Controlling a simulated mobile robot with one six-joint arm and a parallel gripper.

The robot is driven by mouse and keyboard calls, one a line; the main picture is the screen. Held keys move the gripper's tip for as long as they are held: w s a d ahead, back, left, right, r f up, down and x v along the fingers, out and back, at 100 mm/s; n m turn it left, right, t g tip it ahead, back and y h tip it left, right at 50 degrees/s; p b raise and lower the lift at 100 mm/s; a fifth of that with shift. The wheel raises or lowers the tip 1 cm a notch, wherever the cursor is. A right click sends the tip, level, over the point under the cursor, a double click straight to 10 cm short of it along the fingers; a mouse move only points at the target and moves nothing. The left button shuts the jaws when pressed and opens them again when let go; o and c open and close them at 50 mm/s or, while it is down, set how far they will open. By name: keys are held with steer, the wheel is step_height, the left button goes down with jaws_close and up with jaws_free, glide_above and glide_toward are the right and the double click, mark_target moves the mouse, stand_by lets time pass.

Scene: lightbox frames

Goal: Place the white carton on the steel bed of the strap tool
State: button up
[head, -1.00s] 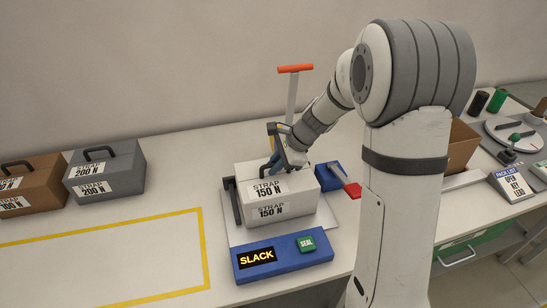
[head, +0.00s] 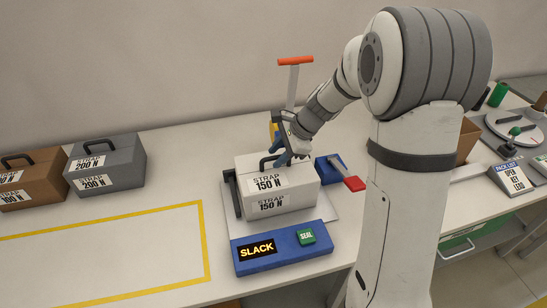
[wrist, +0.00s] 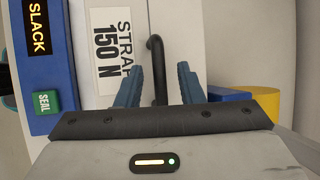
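The white carton (head: 277,187), labelled STRAP 150 N, sits upright on the steel bed (head: 325,208) of the strap tool, behind the blue panel (head: 283,248). The panel's display reads SLACK. My gripper (head: 282,158) is just above the carton's top. In the wrist view the two blue fingers of my gripper (wrist: 158,80) are spread, with gaps to the carton's black handle (wrist: 156,60) between them. The carton's label (wrist: 115,50) also shows there. The carton's far side is hidden.
A grey carton (head: 105,165) and a brown carton (head: 33,182) stand at the left. A yellow-outlined area (head: 100,250) in front of them is empty. An orange-topped lever (head: 294,80) rises behind the tool, and a red-ended lever (head: 354,184) is at its right.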

steer(key=v, duration=1)
steer(key=s+d+n+t+h, duration=0.1)
steer(key=s+d+n+h, duration=0.1)
steer(key=s+n, duration=0.5)
steer(key=s+d+n+h, duration=0.2)
steer(key=s+n, duration=0.6)
steer(key=s, duration=0.8)
steer(key=shift+s+d+r+t+h, duration=0.25)
steer(key=shift+d+t+h, duration=0.15)
steer(key=shift+h, duration=0.7)
steer(key=shift+c, duration=0.5)
